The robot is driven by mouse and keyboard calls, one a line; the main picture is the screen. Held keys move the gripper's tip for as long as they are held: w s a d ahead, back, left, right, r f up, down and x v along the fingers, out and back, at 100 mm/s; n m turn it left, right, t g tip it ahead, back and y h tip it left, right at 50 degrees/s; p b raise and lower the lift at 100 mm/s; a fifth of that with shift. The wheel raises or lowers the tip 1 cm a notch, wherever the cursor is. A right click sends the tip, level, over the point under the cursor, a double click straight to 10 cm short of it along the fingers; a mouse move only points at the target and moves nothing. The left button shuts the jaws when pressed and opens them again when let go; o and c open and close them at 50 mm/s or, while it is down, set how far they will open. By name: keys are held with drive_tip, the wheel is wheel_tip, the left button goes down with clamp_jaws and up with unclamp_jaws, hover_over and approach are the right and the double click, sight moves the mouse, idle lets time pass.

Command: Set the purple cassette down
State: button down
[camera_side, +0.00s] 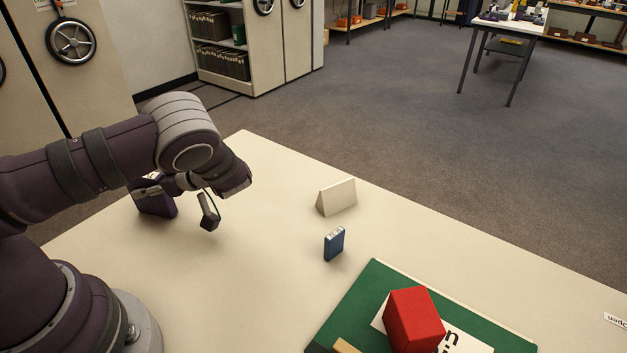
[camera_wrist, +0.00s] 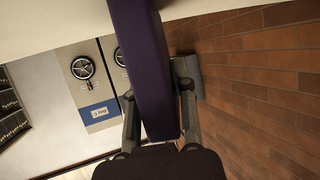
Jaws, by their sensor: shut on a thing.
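The purple cassette (camera_side: 156,200) is at the left of the tabletop in the side view, roughly upright and partly hidden by my arm. My gripper (camera_wrist: 158,85) is shut on it. In the wrist view the cassette (camera_wrist: 148,60) stands long and dark between the two fingers and runs up out of the top of the picture. In the side view one finger of my gripper shows to the right of the cassette. I cannot tell whether the cassette's lower edge touches the table.
The cream table (camera_side: 270,260) has clear room in the middle. A small blue box (camera_side: 334,244) and a cream wedge (camera_side: 337,198) stand right of my gripper. A green mat (camera_side: 372,287) with a red block (camera_side: 413,320) lies at the front right.

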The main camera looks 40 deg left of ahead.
drive_tip(key=shift+f, duration=0.1)
drive_tip(key=c, duration=0.9)
unclamp_jaws()
drive_tip(key=shift+c, duration=0.2)
drive_tip(key=v, duration=1.2)
drive_tip(key=s+d+r+m+t+h, duration=0.3)
drive_tip(key=s+r+m+t+h, duration=0.1)
drive_tip(key=m, duration=0.7)
drive_tip(key=s+d+r+m+t+h, duration=0.4)
drive_tip(key=r+m+t+h, duration=0.2)
drive_tip(key=m, duration=0.5)
wheel_tip(320, 180, up, 3)
drive_tip(key=h, duration=0.2)
drive_tip(key=shift+d+f+t+h, duration=0.15)
drive_tip(key=shift+d+t+h, duration=0.15)
drive_tip(key=shift+d, duration=0.05)
